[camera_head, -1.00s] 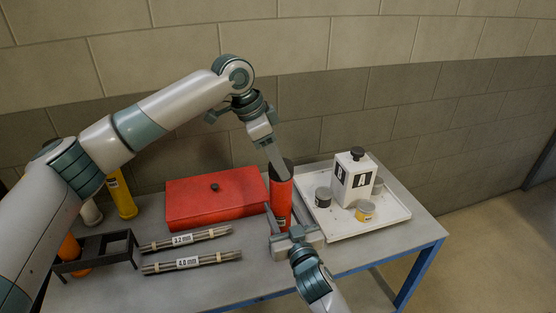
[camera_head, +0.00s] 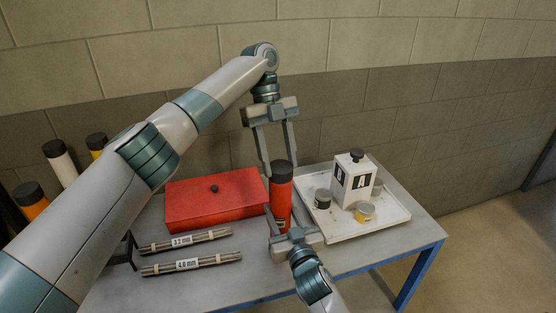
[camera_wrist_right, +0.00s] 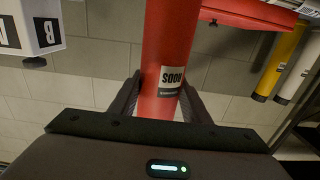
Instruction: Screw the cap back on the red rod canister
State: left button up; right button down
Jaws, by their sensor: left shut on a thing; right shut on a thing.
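The red rod canister (camera_head: 281,207) stands upright on the table at centre. It also shows in the right wrist view (camera_wrist_right: 170,40), with its label upside down. Its black cap (camera_head: 281,170) sits at the canister's top; I cannot tell how tightly it is screwed. My left gripper (camera_head: 279,166) points down from above, shut on the cap with one finger on each side. My right gripper (camera_head: 280,220) is shut on the canister body low down from the front, and its fingers (camera_wrist_right: 161,84) flank the canister in the right wrist view.
A red box (camera_head: 215,205) is close left of the canister. A white tray (camera_head: 340,228) at right holds a white block (camera_head: 352,185) and small jars. Rod bundles (camera_head: 190,263) lie front left. Other capped canisters (camera_head: 60,165) stand far left, partly behind my left arm.

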pick_arm(q)
jog(key=m+y, duration=0.1)
jog(key=m, duration=0.4)
jog(key=shift+d+g+y, duration=0.2)
jog(key=shift+g+y, duration=0.1)
jog(key=shift+y, duration=0.1)
jog(key=m+y, duration=0.1)
jog(key=m, duration=0.3)
jog(key=shift+d+m+y, duration=0.1)
jog(key=shift+m+y, duration=0.2)
jog(key=shift+y, duration=0.1)
jog(key=o, duration=1)
jog(key=shift+r, duration=2.25)
